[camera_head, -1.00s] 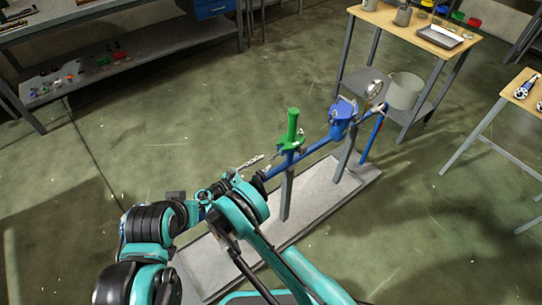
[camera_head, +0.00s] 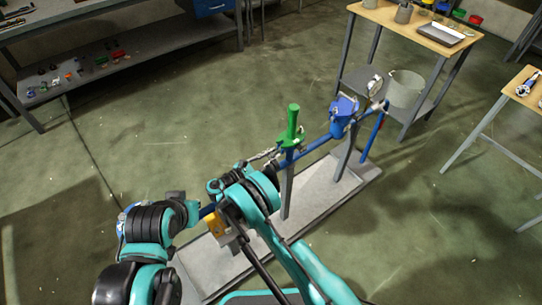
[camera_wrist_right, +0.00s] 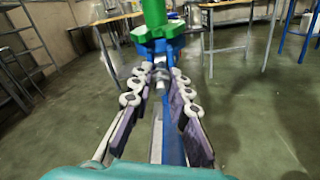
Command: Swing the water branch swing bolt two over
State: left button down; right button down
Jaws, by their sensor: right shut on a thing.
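The green-handled valve (camera_head: 292,128) stands upright on the blue pipe line (camera_head: 315,147). In the right wrist view the green valve part (camera_wrist_right: 155,30) is straight ahead, with a blue flange below it. My right gripper (camera_head: 272,154) is at the near side of this joint, its fingers reaching toward the valve. In the wrist view the right gripper (camera_wrist_right: 160,78) has both fingers close in around a small silver piece at the joint, which looks like the swing bolt (camera_wrist_right: 160,73). My left gripper is not in view.
The pipe stands on grey posts over a grey base plate (camera_head: 318,195). A yellow part (camera_head: 215,224) shows below my arm. Tables stand at the back and right; open floor lies between.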

jog(key=shift+r, duration=0.1)
jog(key=shift+r+g+y+p, duration=0.75)
jog(key=shift+g+y+p, duration=0.05)
jog(key=shift+y+p, duration=0.45)
jog(key=shift+w+d+r+g+y+p, duration=0.15)
jog(key=shift+r+g+y+p, duration=0.4)
jog(key=shift+g+y+p, duration=0.35)
jog(key=shift+d+r+g+y+p, duration=0.15)
jog(key=shift+g+y+p, duration=0.15)
jog(key=shift+y+p, duration=0.25)
jog(key=shift+y, duration=0.3)
jog(key=c, duration=1.6)
grip_release()
jog(key=shift+c, duration=0.2)
